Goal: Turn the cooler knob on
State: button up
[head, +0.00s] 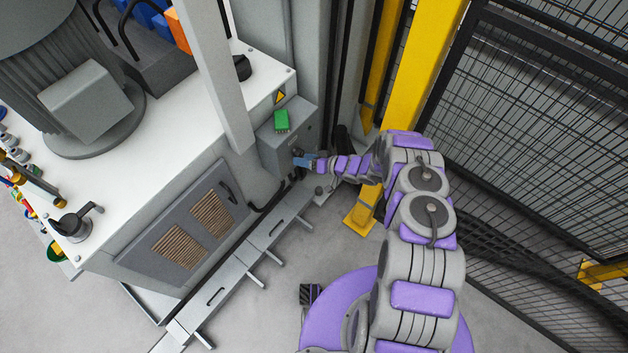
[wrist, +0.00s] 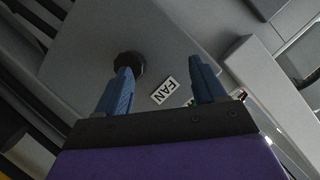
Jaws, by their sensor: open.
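A round black knob (wrist: 128,64) sits on the grey face of a box in the wrist view, near a white "FAN" label (wrist: 163,91). My gripper (wrist: 162,80) is open with its two blue fingers apart. The left finger's tip overlaps the knob's lower edge in the picture; I cannot tell whether they touch. The label shows between the fingers. The knob is not between them. In the head view my gripper (head: 303,161) is at the front of the grey control box (head: 272,150), and the knob cannot be made out there. Which way the knob is turned is unclear.
A green block (head: 281,121) is on top of the control box, beside the white-topped machine (head: 185,125). A yellow post (head: 425,65) and black mesh fence (head: 540,90) stand to the right. A low grey rail (head: 235,278) runs along the floor.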

jog(key=s+d+r+p, duration=0.1)
jog(key=s+d+p, duration=0.1)
jog(key=s, duration=0.8)
jog(key=shift+s+d, duration=0.35)
jog(key=shift+d, duration=0.25)
jog(key=shift+r, duration=0.1)
